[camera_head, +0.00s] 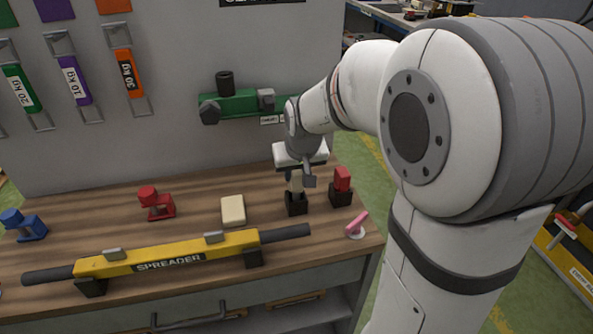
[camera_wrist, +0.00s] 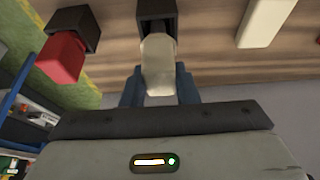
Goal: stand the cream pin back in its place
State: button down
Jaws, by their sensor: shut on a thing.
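The cream pin (camera_head: 294,185) is upright in my gripper (camera_head: 302,181), at the right part of the wooden bench. It also shows in the wrist view (camera_wrist: 158,62), between the two blue-grey fingers, which are shut on it. A black square socket (camera_head: 296,206) is directly under the pin, and it also shows in the wrist view (camera_wrist: 143,10). The pin's lower end meets or overlaps the socket's opening. I cannot tell how deep it sits, as the pin and fingers cover part of it.
A red pin (camera_head: 342,179) stands in another black socket (camera_head: 340,198) close on the right. A cream block (camera_head: 233,210) lies to the left. A pink-handled item (camera_head: 357,223) is near the bench's right edge. The yellow spreader bar (camera_head: 170,258) lies in front. A green fixture (camera_head: 237,103) is on the wall behind.

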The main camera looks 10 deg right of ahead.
jog(key=shift+f+b, duration=1)
jog(key=shift+f, duration=0.3)
jog(key=c, duration=1.1)
grip_release()
jog(key=shift+o, duration=0.2)
jog(key=shift+r, duration=0.1)
jog(key=p+v, duration=0.1)
jog(key=v, duration=0.6)
jog(key=shift+s+r, duration=0.2)
jog(key=shift+r, duration=0.1)
